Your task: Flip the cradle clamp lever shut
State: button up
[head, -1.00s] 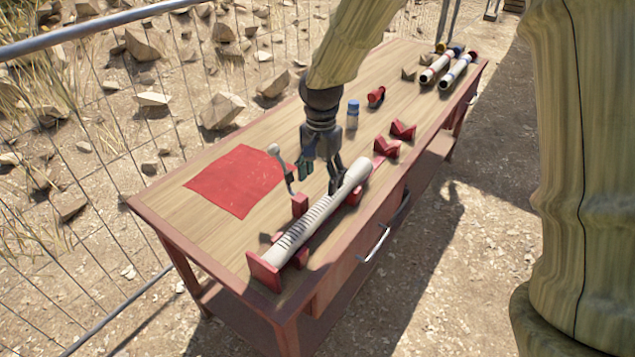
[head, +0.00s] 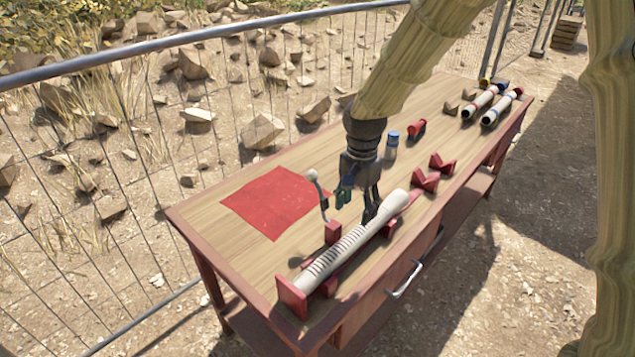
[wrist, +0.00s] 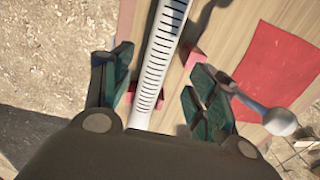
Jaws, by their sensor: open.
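The clamp lever (head: 318,190) stands up from a red block (head: 332,232) beside the cradle, with a pale ball knob at its top. In the wrist view the knob (wrist: 280,121) and its arm lie just right of my gripper's right finger. A white ribbed tube (head: 350,245) lies in the red cradle (head: 291,297). My gripper (head: 358,203) is above the tube, its fingers apart, close behind the lever. In the wrist view my open gripper (wrist: 160,95) has the tube running between its fingers. I cannot tell whether a finger touches the lever.
A red mat (head: 272,203) lies left of the lever. A blue-capped bottle (head: 392,145), a red piece (head: 417,128), red V-blocks (head: 425,180) and white tubes (head: 482,103) stand farther along the bench. A wire fence (head: 150,225) runs along the left.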

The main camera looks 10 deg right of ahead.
jog(key=shift+a+r+n, duration=0.2)
jog(key=shift+a+n, duration=0.05)
jog(key=shift+n, duration=0.05)
jog(key=c, duration=0.3)
jog(key=a+r+n, duration=0.1)
jog(key=a+n, duration=0.1)
jog(key=shift+a+r+n+p, duration=0.3)
jog(key=shift+a+r+n, duration=0.05)
jog(key=shift+a+n, duration=0.05)
jog(key=c, duration=0.7)
jog(key=a+r+n, duration=0.1)
jog(key=a+n, duration=0.1)
jog(key=a+r+n, duration=0.1)
jog(key=a+n, duration=0.1)
jog(key=s+a+r+n+p, duration=0.1)
jog(key=a+n, duration=0.1)
jog(key=shift+r, duration=0.2)
grip_shut()
jog(key=s+a+r+n, duration=0.2)
jog(key=a+r+n, duration=0.1)
jog(key=a+n, duration=0.3)
jog(key=s+a+r+n+y+p, duration=0.1)
jog(key=s+a+r+n, duration=0.1)
jog(key=a+n, duration=0.4)
jog(key=shift+r+n+t+p, duration=0.35)
jog(key=shift+r+n, duration=0.4)
jog(key=shift+n, duration=0.25)
